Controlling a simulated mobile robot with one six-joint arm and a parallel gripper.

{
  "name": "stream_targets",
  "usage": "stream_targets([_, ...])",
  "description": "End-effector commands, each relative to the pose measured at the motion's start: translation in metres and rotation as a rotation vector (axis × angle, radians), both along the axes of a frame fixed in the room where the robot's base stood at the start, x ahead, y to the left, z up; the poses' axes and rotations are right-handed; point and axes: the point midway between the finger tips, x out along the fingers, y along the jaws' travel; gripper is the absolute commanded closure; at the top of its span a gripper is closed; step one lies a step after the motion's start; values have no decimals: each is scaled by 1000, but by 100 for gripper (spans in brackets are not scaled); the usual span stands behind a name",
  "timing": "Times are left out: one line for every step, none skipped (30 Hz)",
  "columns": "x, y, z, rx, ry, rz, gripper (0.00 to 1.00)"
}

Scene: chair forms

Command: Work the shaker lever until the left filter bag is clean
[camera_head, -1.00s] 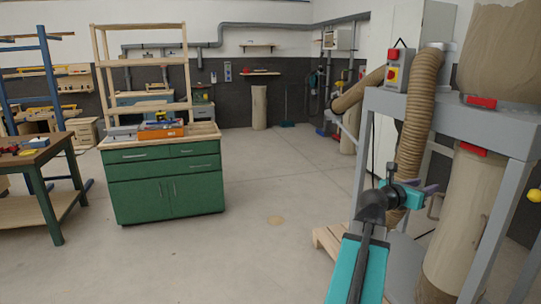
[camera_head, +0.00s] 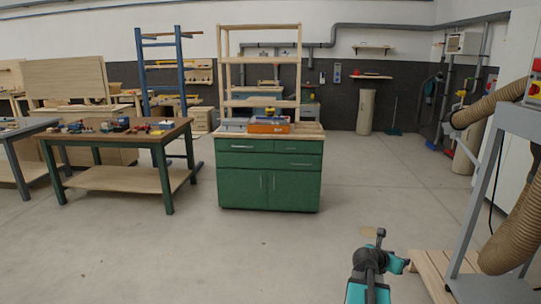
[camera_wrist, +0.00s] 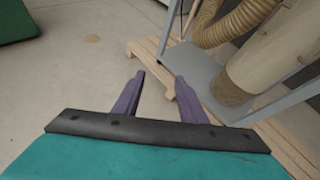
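My gripper (camera_wrist: 159,75) is open and empty in the wrist view, its two purple fingers spread apart above the floor and a pallet. A beige filter bag (camera_wrist: 275,62) hangs inside the grey collector frame to the right of the fingers, apart from them; I cannot tell whether it is the left one. The head view shows the left part of the collector's grey frame (camera_head: 512,118) at the right edge, but no bag. The shaker lever is in neither current view. In the head view my teal wrist is low, left of the frame, with the fingers not discernible.
A ribbed hose (camera_head: 518,235) curves down by the frame. A wooden pallet (camera_head: 430,268) lies at its foot. A green cabinet (camera_head: 270,180) and a workbench (camera_head: 115,150) stand to the left. The floor between them and the frame is clear.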

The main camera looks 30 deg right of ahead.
Motion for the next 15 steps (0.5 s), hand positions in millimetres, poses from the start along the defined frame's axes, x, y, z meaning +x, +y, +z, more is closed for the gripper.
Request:
stream_targets([14,17,-16,26,0,19,62])
stream_targets([21,26,-26,44,-3,26,62])
stream_targets([29,38,-38,65,-7,36,62])
stream_targets([36,48,-47,82,-9,43,62])
stream_targets([41,58,-56,98,-12,48,62])
stream_targets([49,71,-69,122,-16,55,62])
stream_targets([54,82,-78,140,-18,60,62])
stream_targets([59,92,-87,156,-19,65,62])
stream_targets([65,106,-100,181,-24,69,62])
stream_targets([69,117,-109,198,-26,71,62])
stream_targets([73,128,-118,216,-29,73,62])
stream_targets([77,142,-130,240,-32,75,62])
stream_targets([80,153,-139,258,-35,75,62])
stream_targets([82,164,-149,277,-36,73,62])
stream_targets([85,179,-160,302,-40,72,62])
